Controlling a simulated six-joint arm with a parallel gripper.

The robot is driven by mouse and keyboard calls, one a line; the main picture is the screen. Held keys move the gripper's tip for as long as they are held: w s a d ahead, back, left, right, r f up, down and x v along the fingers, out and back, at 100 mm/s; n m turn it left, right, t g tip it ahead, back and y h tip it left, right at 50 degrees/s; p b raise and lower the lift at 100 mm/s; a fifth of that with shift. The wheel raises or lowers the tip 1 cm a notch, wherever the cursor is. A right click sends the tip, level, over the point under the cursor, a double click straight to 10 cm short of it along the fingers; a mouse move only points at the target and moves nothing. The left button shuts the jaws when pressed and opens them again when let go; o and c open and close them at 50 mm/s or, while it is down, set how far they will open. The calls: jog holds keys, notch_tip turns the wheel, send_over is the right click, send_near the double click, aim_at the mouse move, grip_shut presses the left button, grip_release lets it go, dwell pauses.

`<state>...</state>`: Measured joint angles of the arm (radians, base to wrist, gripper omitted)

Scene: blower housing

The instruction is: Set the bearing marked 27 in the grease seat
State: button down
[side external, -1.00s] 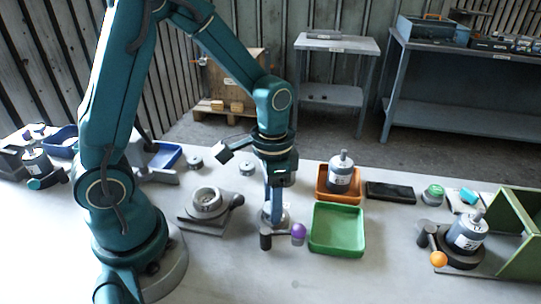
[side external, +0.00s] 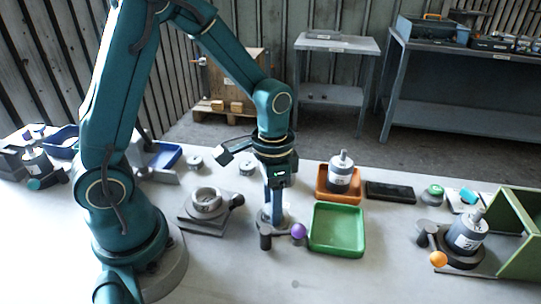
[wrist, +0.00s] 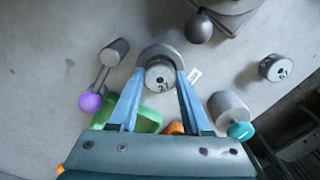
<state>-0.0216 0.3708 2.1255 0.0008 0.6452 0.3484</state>
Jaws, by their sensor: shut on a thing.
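My gripper (wrist: 160,77) is shut on a round grey bearing (wrist: 159,81). Its dark mark looks like 27 or 21; I cannot tell which. A grey curved rim (wrist: 159,50) shows around its far side in the wrist view, probably the seat; I cannot tell whether the bearing rests in it. In the side view my gripper (side external: 273,205) points down over a round grey base (side external: 262,217), which hides the bearing. A lever with a purple ball (side external: 298,230) is beside it. A second bearing (wrist: 277,68) stands apart on the table; its mark is unclear.
A grey housing (side external: 207,201) with a dark knob is left of my gripper. A green tray (side external: 337,229) and an orange tray (side external: 326,194) with a motor are at right. A grey cylinder (wrist: 228,105) with a teal end is close by.

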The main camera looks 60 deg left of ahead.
jog(key=shift+f, duration=0.35)
grip_release()
jog(key=shift+r, duration=3.75)
